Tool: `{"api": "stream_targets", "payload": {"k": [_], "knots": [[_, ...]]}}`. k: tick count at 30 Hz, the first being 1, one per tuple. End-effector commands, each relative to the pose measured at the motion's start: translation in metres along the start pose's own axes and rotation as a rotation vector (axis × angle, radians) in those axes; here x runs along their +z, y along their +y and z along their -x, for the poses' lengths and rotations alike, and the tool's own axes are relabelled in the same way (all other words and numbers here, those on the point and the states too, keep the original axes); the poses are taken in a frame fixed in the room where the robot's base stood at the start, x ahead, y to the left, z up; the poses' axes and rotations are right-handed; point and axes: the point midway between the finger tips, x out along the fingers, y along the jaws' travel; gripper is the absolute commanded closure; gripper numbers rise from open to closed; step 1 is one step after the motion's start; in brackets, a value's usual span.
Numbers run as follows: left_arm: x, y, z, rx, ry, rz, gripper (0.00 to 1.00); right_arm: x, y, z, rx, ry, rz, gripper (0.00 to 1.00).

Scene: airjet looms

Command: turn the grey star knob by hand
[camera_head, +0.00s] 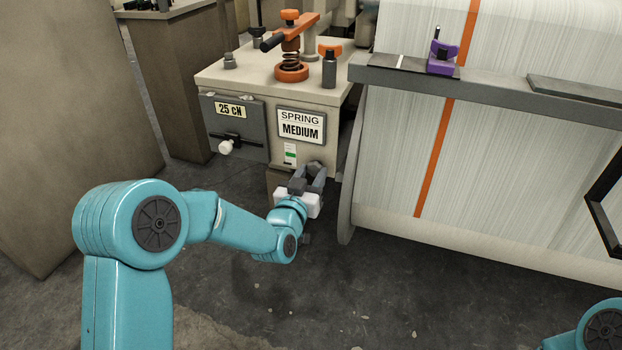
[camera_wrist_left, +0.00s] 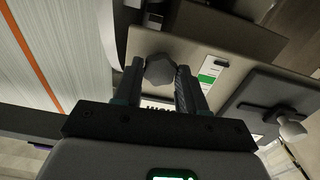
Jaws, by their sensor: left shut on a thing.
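The grey star knob (camera_wrist_left: 160,69) sits on the front face of the beige box (camera_head: 272,88). In the left wrist view it is between the two fingers of my left gripper (camera_wrist_left: 160,80), which is shut on it. In the head view my left gripper (camera_head: 306,178) reaches the lower front of the box, below the "SPRING MEDIUM" label (camera_head: 301,125), and mostly hides the knob. My right gripper is not in view; only part of a teal arm joint shows at the bottom right.
A green and white strip (camera_head: 290,153) is just above the knob. A dark panel with a white-knobbed lever (camera_head: 226,147) is to its left. The loom's grey side plate (camera_head: 350,190) and white warp sheet (camera_head: 400,160) stand close on the right. Open floor lies in front.

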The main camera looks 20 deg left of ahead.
Motion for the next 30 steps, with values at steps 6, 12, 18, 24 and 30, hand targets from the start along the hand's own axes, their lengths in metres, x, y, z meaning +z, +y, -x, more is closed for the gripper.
{"api": "stream_targets", "payload": {"k": [6, 12, 18, 24, 30], "knots": [[0.000, 0.000, 0.000, 0.000, 0.000, -0.002, 0.40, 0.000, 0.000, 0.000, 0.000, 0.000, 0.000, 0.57], [0.000, 0.000, 0.001, 0.000, 0.000, -0.003, 0.40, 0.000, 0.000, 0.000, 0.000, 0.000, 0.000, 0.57], [0.001, 0.000, 0.011, 0.000, 0.001, -0.003, 0.40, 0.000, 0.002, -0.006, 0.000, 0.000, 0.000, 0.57], [0.000, 0.000, 0.021, 0.001, 0.000, -0.004, 0.40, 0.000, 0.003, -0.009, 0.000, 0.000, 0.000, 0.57], [0.001, 0.000, 0.020, 0.000, 0.001, -0.022, 0.40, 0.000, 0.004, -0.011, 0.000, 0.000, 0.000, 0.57]]}}
